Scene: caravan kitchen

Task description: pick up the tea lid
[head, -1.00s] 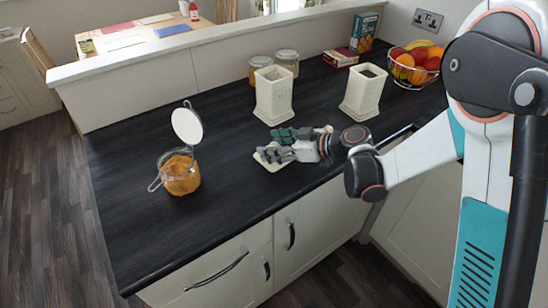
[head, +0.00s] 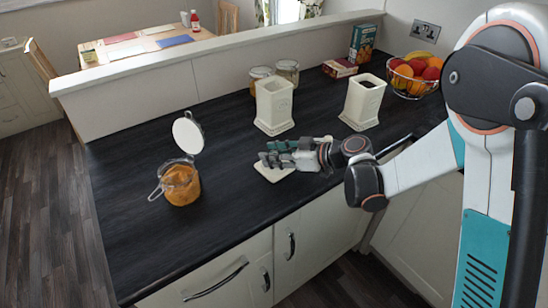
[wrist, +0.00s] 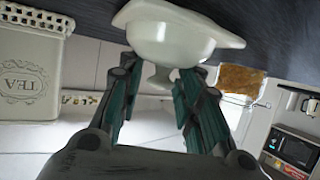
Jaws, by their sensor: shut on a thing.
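The tea lid (head: 273,173) is a cream square lid lying on the dark worktop, partly hidden under my gripper. In the wrist view the lid (wrist: 170,38) shows upside down at the top, with its knob between the fingers. My gripper (head: 272,159) comes in from the right, low over the lid. In the wrist view its two fingers (wrist: 160,72) are shut on the lid. The cream canister marked TEA (wrist: 25,82) shows in the wrist view; it seems to be the left canister (head: 274,106) in the head view.
A second cream canister (head: 363,102) stands open to the right. An open glass jar with orange contents (head: 181,186) stands left of the gripper. Glass jars (head: 286,72), boxes (head: 362,37) and a fruit basket (head: 415,76) stand behind. Worktop between jar and lid is clear.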

